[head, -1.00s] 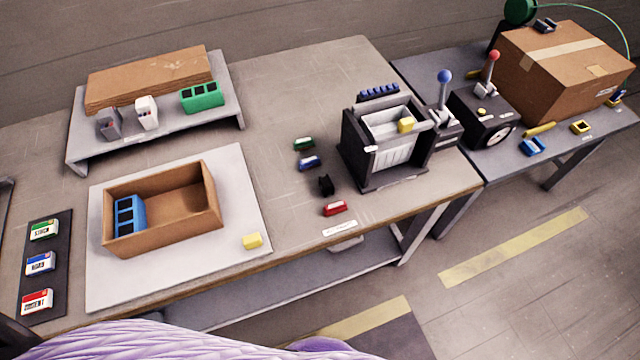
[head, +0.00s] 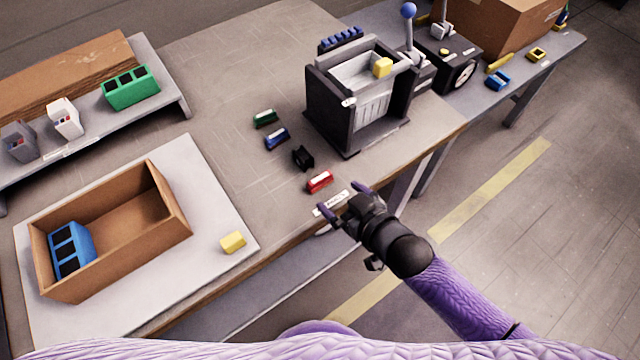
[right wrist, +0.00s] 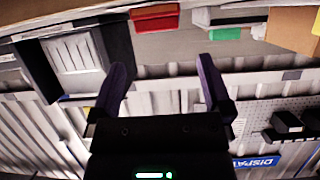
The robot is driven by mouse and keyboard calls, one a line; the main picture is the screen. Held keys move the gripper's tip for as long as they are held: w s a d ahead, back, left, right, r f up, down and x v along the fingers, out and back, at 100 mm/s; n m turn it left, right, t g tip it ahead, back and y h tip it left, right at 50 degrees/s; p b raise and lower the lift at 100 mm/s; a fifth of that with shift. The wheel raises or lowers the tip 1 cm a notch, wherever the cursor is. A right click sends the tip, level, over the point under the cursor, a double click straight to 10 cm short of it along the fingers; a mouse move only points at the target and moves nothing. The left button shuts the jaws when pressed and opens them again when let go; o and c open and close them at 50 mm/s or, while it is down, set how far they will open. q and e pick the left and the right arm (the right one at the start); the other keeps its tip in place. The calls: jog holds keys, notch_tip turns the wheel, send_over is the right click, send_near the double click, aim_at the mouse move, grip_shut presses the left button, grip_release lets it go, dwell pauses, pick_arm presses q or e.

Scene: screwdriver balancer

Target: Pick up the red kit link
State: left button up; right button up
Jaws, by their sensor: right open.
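The red kit link (head: 320,181) lies on the table near its front edge, at the front end of a row of small parts. My right gripper (head: 343,198) is open and empty at the table's front edge, just in front of the red link and apart from it. In the right wrist view the red link (right wrist: 155,17) shows at the top, beyond and between the open fingers (right wrist: 160,90). My left gripper is not in view.
Behind the red link lie a black part (head: 303,158), a blue link (head: 277,138) and a green link (head: 265,118). A dark machine (head: 340,120) stands to the right. A cardboard box (head: 165,240) sits on a pale mat at left. A label (head: 331,203) is at the edge.

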aim_at(322, 181)
jog(key=b+x, duration=0.1)
jog(key=x, duration=0.2)
jog(key=b+x, duration=0.2)
jog(key=x, duration=0.2)
jog(key=shift+w+d+f+b, duration=0.15)
jog(key=shift+f+b, duration=0.15)
jog(key=shift+f, duration=0.2)
jog(key=shift+w+r, duration=0.1)
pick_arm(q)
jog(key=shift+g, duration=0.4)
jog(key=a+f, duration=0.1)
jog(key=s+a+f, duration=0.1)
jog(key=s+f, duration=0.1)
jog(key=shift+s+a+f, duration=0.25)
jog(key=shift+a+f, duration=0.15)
pick_arm(e)
jog(key=shift+c, duration=0.3)
jog(key=c, duration=0.9)
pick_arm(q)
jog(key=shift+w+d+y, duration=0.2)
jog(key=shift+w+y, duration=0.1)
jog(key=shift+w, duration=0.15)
